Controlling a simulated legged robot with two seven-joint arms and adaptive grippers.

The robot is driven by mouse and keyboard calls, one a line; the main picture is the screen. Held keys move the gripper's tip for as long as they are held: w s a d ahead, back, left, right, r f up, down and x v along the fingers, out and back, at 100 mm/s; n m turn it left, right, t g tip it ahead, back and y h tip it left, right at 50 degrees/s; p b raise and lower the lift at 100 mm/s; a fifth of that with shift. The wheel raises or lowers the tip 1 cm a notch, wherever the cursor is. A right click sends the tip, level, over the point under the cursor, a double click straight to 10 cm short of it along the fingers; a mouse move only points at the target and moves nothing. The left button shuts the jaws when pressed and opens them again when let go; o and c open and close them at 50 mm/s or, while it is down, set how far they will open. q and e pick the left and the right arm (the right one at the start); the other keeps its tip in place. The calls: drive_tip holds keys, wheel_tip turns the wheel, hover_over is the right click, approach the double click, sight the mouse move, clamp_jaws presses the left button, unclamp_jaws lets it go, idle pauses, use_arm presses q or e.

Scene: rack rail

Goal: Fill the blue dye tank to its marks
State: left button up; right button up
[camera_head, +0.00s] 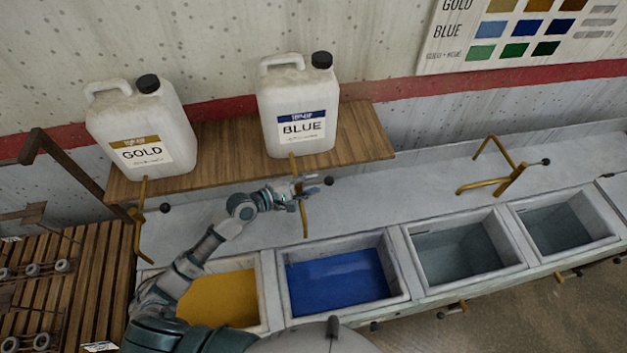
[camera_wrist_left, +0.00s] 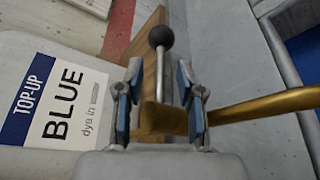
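The blue dye tank (camera_head: 398,270) is a grey basin holding blue liquid (camera_head: 338,281); I cannot make out its marks. The BLUE top-up jug (camera_head: 297,104) stands on the shelf above, its label also in the left wrist view (camera_wrist_left: 62,105). A brass tap (camera_head: 304,216) hangs below the jug, its spout toward the tank. The tap's lever (camera_wrist_left: 160,75) has a black ball end. My left gripper (camera_head: 302,188) is at this tap. In the left wrist view its open fingers (camera_wrist_left: 160,105) stand either side of the lever and brass body. No dye stream is visible. My right gripper is not in view.
A GOLD jug (camera_head: 145,130) stands left on the wooden shelf (camera_head: 222,140), above a yellow-filled tank (camera_head: 222,298). Two grey tanks (camera_head: 462,250) lie to the right, with another brass tap (camera_head: 490,185) behind. A slatted rack (camera_head: 70,290) is at the left. A colour chart (camera_head: 520,35) hangs on the wall.

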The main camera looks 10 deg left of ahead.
use_arm(q)
drive_tip(key=shift+w+d, duration=0.3)
drive_tip(key=shift+d, duration=0.1)
drive_tip(key=shift+w+d+f, duration=0.1)
drive_tip(key=shift+d, duration=0.45)
clamp_jaws()
drive_tip(key=shift+a, duration=0.3)
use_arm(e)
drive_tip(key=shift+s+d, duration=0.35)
